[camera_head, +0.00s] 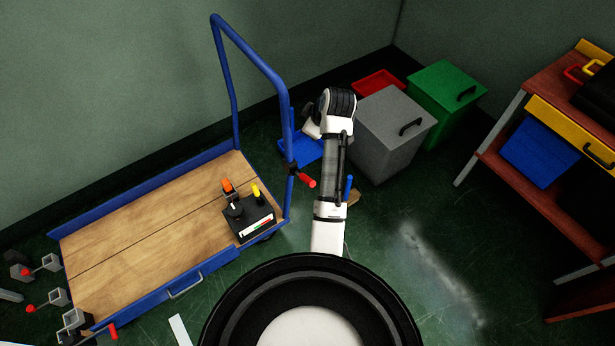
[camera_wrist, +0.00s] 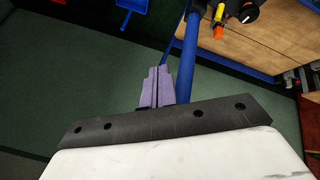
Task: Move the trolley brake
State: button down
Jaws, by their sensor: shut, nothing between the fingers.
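The trolley has a blue frame and a wooden deck (camera_head: 150,230), with a tall blue push handle (camera_head: 226,80) at its right end. A red-tipped lever (camera_head: 307,181), which looks like the brake, sticks out to the right from the handle's near post. My arm stands just right of this lever in the head view, and my gripper is hidden there. In the wrist view my gripper's purple fingers (camera_wrist: 158,87) are shut and empty. A blue post (camera_wrist: 187,58) of the trolley runs close beside the fingers on their right. I cannot make out the red lever in the wrist view.
A black control box (camera_head: 248,217) with orange and yellow levers sits on the deck. Grey (camera_head: 393,132) and green (camera_head: 447,88) bins stand behind my arm. A wooden bench (camera_head: 515,110) is at the right. Red-knobbed metal parts (camera_head: 58,298) lie left. Floor at lower right is clear.

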aim_at(307, 180)
jog(key=s+d+f+n+g+y, duration=0.1)
jog(key=s+d+f+n+g, duration=0.3)
jog(key=s+f, duration=0.3)
notch_tip(307, 180, down, 2)
jog(key=shift+f+n+g+y+p, duration=0.1)
jog(key=shift+n+g+y+p, duration=0.3)
jog(key=shift+g, duration=0.5)
jog(key=shift+a, duration=0.1)
jog(key=b+x, duration=0.5)
jog(key=x, duration=0.2)
